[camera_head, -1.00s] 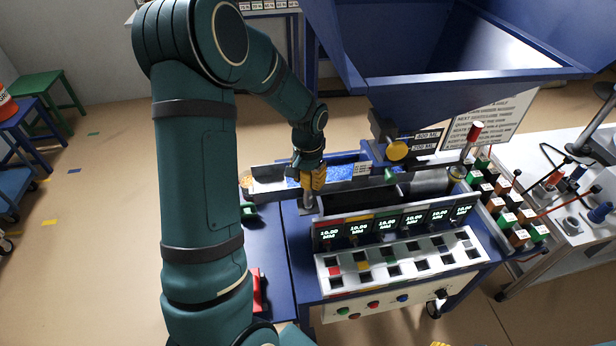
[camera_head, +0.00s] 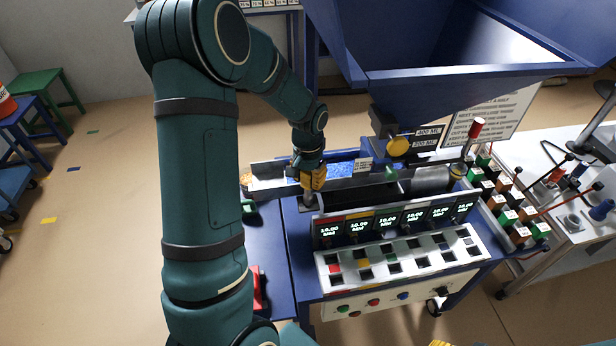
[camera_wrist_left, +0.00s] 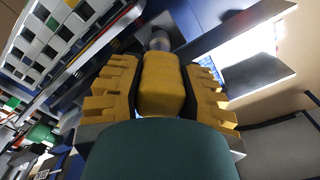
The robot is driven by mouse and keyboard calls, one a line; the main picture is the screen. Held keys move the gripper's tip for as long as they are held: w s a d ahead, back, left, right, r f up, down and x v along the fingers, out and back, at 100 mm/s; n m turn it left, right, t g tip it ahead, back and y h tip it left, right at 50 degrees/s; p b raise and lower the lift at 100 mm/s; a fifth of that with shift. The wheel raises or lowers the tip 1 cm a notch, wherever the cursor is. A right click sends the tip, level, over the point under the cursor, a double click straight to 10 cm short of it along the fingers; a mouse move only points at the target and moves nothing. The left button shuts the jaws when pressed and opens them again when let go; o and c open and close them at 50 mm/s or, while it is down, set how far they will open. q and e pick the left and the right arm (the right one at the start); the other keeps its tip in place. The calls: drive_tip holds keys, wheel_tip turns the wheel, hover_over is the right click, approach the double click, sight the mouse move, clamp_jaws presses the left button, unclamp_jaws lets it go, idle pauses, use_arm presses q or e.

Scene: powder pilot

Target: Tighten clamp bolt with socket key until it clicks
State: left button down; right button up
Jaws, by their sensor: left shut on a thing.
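My left gripper (camera_head: 313,180) is over the left end of the blue machine, pointing down. It is shut on the yellow handle of the socket key; the handle (camera_wrist_left: 160,85) shows between the two yellow fingers in the left wrist view. The key's grey metal shaft (camera_wrist_left: 160,40) extends beyond the fingers. In the head view the key's lower end meets a small grey block (camera_head: 307,201) at the machine's left end. The clamp bolt itself is hidden there, so I cannot tell how the socket sits on it. A yellow tip (camera_head: 440,343) at the bottom edge looks like my right gripper.
A panel of displays and square buttons (camera_head: 395,255) faces forward, right of the left gripper. A large blue hopper (camera_head: 460,95) overhangs the machine. A white table (camera_head: 570,220) stands at right.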

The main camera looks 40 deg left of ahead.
use_arm(q)
drive_tip(key=shift+f, duration=0.1)
drive_tip(key=c, duration=0.6)
unclamp_jaws()
wheel_tip(320, 180, up, 12)
